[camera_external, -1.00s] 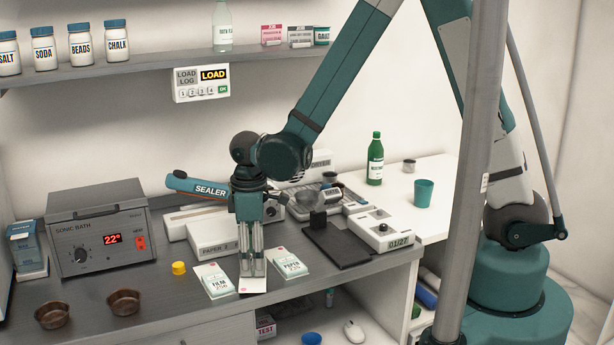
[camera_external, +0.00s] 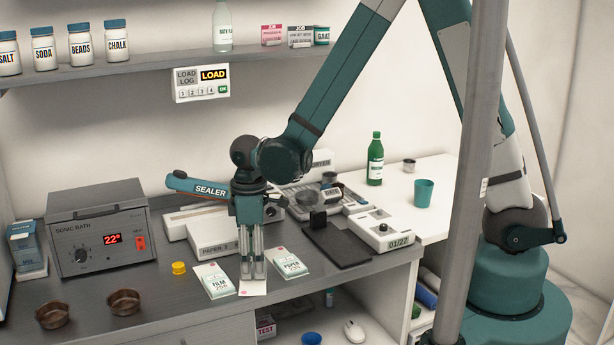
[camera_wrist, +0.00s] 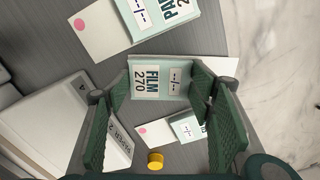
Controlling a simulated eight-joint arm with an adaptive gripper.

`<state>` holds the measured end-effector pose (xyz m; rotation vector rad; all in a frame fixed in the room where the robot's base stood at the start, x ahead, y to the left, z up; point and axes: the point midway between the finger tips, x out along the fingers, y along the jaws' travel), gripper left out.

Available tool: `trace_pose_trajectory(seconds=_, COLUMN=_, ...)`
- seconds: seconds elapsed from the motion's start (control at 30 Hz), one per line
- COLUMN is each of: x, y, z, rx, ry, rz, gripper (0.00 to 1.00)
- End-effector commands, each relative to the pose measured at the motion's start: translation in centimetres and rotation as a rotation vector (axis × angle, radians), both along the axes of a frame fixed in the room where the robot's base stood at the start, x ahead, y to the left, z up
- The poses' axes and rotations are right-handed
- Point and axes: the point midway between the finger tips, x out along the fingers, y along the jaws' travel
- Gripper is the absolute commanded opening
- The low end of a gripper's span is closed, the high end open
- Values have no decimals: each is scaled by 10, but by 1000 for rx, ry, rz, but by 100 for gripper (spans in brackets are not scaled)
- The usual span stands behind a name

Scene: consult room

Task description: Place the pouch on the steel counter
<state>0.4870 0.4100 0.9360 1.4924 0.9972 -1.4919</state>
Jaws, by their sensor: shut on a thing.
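The pouch labelled FILM 270 (camera_wrist: 160,82) sits between my gripper's fingertips (camera_wrist: 160,90) in the wrist view. In the external view my gripper (camera_external: 253,270) points straight down over the front of the steel counter (camera_external: 190,312), shut on this pouch. The pouch's white end with a pink mark (camera_external: 252,288) shows below the fingers, near the counter's front edge. I cannot tell whether it touches the counter. A FILM pouch (camera_external: 214,280) lies flat just left of my gripper, and a PAPER pouch (camera_external: 289,262) lies flat just right.
A yellow cap (camera_external: 179,268), two brown bowls (camera_external: 123,302) and a sonic bath (camera_external: 100,235) stand to the left. A sealer (camera_external: 206,188) is behind my gripper. A dark plate (camera_external: 337,246) and a meter (camera_external: 385,232) are to the right. Open shelves lie below the counter.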

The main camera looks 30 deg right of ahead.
Motion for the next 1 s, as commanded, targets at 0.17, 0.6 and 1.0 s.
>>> trace_pose_trajectory(seconds=0.17, x=0, y=0, z=-3, rx=0, ry=0, rz=0, gripper=42)
trace_pose_trajectory(seconds=0.6, x=0, y=0, z=-3, rx=0, ry=0, rz=0, gripper=70)
trace_pose_trajectory(seconds=1.0, x=0, y=0, z=9, rx=0, ry=0, rz=0, gripper=70)
